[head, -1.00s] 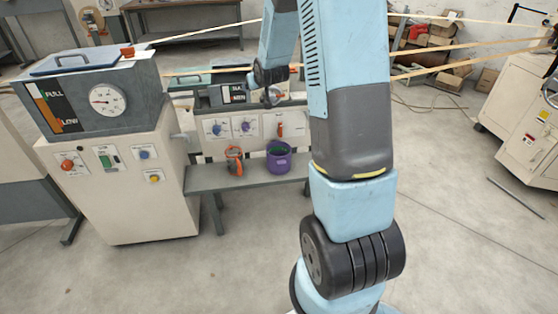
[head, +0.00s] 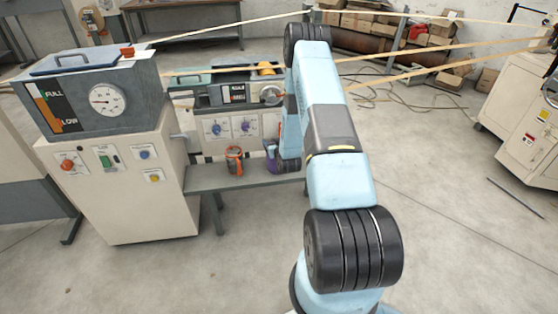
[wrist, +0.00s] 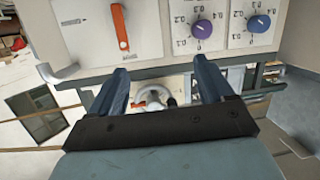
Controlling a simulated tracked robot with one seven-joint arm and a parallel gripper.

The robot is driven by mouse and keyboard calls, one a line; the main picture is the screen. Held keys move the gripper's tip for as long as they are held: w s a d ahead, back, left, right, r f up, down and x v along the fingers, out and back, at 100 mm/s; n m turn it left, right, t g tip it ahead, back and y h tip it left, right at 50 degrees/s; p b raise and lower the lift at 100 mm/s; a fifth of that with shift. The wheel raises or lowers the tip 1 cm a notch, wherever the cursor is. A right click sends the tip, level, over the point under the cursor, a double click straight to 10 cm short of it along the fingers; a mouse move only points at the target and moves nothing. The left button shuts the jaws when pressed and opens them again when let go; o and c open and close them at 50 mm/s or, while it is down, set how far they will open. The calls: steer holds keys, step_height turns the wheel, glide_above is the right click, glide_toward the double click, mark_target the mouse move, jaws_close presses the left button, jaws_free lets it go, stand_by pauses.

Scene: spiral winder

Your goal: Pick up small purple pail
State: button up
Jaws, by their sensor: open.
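The small purple pail (head: 271,158) stands on the grey bench (head: 205,180) in the head view. My arm hides its right side. An orange container (head: 234,160) stands on the bench to its left. My gripper (wrist: 163,70) is open in the wrist view, with its two fingers apart and no pail seen between them. Small orange, white and dark shapes beyond the fingers are too unclear to name.
A panel with knobs (wrist: 200,28) and an orange lever is close past the fingertips in the wrist view. A large gauge cabinet (head: 125,200) stands left of the bench. Tan strips cross behind my arm. The floor (head: 450,220) at right is mostly clear.

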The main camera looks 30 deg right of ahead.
steer(key=s+f+m+t+h, duration=0.2)
steer(key=s+f, duration=1)
steer(key=f, duration=0.5)
steer(key=x, duration=0.8)
steer(key=r+x, duration=0.1)
steer(key=x, duration=0.3)
steer(key=shift+w+d, duration=0.2)
steer(key=shift+d, duration=0.2)
steer(key=shift+w+d+f, duration=0.1)
steer(key=shift+w+d, duration=0.1)
steer(key=shift+w, duration=0.35)
steer(key=shift+c, duration=0.2)
steer(key=c, duration=1)
steer(key=shift+c, duration=0.4)
